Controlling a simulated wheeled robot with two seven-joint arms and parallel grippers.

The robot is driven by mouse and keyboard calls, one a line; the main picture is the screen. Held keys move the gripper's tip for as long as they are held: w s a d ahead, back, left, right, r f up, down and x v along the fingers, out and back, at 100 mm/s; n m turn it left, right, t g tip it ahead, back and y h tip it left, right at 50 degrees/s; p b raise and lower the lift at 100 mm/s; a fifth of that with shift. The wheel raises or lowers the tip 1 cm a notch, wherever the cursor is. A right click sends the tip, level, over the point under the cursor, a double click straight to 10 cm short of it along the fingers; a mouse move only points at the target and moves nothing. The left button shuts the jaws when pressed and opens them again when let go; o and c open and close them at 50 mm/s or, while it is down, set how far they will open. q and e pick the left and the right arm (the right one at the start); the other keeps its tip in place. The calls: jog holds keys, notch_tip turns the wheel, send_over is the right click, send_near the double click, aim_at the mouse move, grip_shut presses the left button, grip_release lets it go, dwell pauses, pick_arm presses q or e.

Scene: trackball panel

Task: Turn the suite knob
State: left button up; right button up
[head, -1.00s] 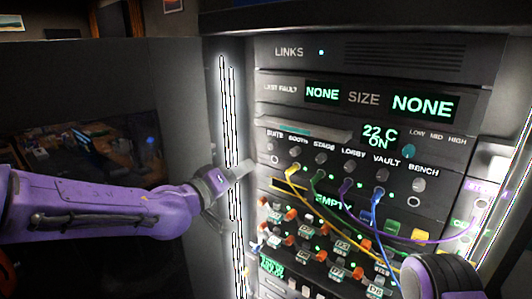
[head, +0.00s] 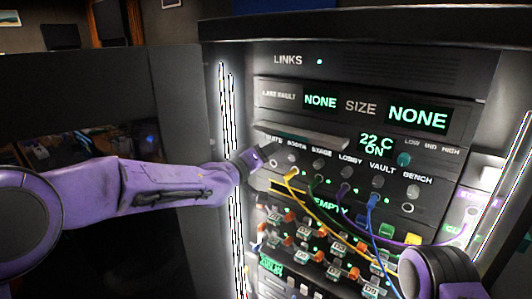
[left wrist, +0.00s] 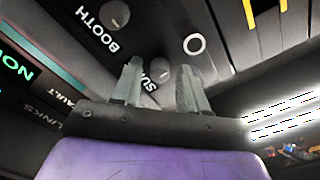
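The suite knob (left wrist: 162,82) is a small grey knob beside its partly covered label in the left wrist view. It lies between the two fingers of my left gripper (left wrist: 162,78), with the fingers apart and small gaps showing. Whether either finger touches it I cannot tell. In the head view my left gripper (head: 266,156) is at the left end of the knob row and hides the suite knob and part of its label. My right arm shows at the lower right of the head view; its gripper is out of sight.
The booth knob (head: 291,158) is close to the right of my left gripper, followed by the stage knob (head: 318,165) and others. A ledge (head: 300,134) juts out above the row. Yellow (head: 310,205), blue (head: 372,215) and other cables hang below. A lit strip (head: 232,150) runs along the left.

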pick_arm(q)
grip_shut()
jog(key=shift+m, duration=0.3)
jog(key=m+b, duration=0.6)
jog(key=m, duration=1.1)
jog(key=shift+m, duration=0.3)
dwell(0.3)
